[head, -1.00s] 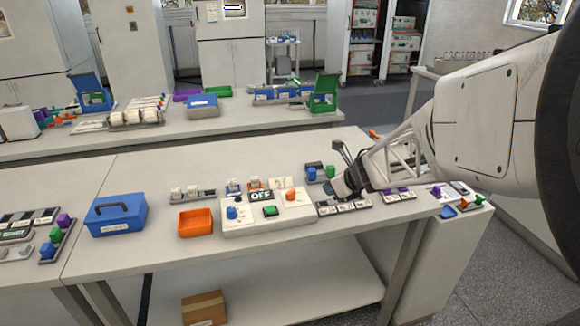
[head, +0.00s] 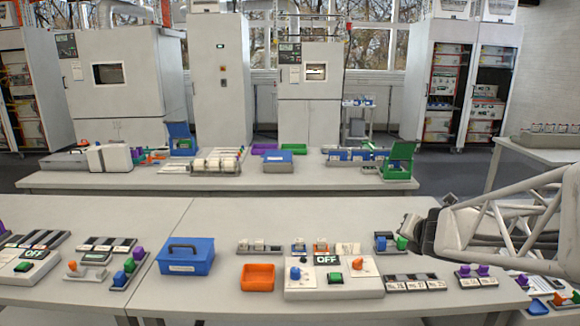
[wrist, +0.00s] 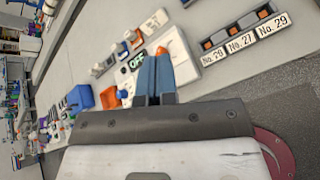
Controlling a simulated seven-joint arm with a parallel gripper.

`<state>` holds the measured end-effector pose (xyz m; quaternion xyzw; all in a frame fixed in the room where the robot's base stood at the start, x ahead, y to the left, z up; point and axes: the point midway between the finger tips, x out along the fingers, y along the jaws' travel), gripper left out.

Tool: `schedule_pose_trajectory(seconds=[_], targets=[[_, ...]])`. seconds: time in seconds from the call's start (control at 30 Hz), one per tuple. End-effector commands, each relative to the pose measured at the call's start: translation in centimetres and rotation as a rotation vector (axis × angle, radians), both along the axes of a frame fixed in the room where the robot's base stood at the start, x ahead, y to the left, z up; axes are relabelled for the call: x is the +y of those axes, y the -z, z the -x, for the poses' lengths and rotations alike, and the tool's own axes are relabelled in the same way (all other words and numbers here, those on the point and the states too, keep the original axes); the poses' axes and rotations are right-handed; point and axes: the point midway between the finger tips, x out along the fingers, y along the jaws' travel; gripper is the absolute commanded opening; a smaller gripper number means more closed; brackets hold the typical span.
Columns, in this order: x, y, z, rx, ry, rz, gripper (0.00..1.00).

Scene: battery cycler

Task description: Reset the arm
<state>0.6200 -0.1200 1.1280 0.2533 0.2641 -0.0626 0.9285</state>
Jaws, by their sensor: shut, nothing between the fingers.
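My gripper (wrist: 153,77) is shut and empty in the wrist view, its two blue-grey fingers side by side. In the head view my arm comes in from the right, and the gripper end (head: 408,226) hangs above the right part of the near bench (head: 215,222). The fingers are hardly visible there. Below and to the left of it is the white cycler unit (head: 335,290) with a blue knob, an orange knob and an OFF display. The wrist view is tilted and shows the cycler unit (wrist: 176,45) beyond the fingertips.
An orange bin (head: 258,278) and a blue toolbox (head: 186,255) stand left of the cycler unit. A labelled battery tray (head: 413,283) lies below my gripper, near a holder with green and blue pieces (head: 388,242). A second bench (head: 115,181) stands behind.

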Motion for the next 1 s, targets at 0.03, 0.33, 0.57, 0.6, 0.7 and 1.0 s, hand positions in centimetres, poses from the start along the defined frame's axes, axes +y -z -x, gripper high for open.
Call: schedule_pose_trajectory(seconds=[0.03, 0.33, 0.57, 0.6, 0.7, 1.0], targets=[[0.1, -0.9, 0.6, -0.009, 0.081, -0.061, 0.0], [0.1, -4.0, 6.0, -0.036, 0.623, -0.503, 0.0], [1.3, -4.3, 11.9, -0.021, 1.026, -0.851, 0.0], [1.6, -4.2, 13.0, -0.015, 1.097, -0.911, 0.0], [2.7, -3.8, 15.9, 0.01, 1.274, -1.054, 0.0], [7.6, -1.9, 24.8, 0.142, 1.805, -1.408, 0.0]])
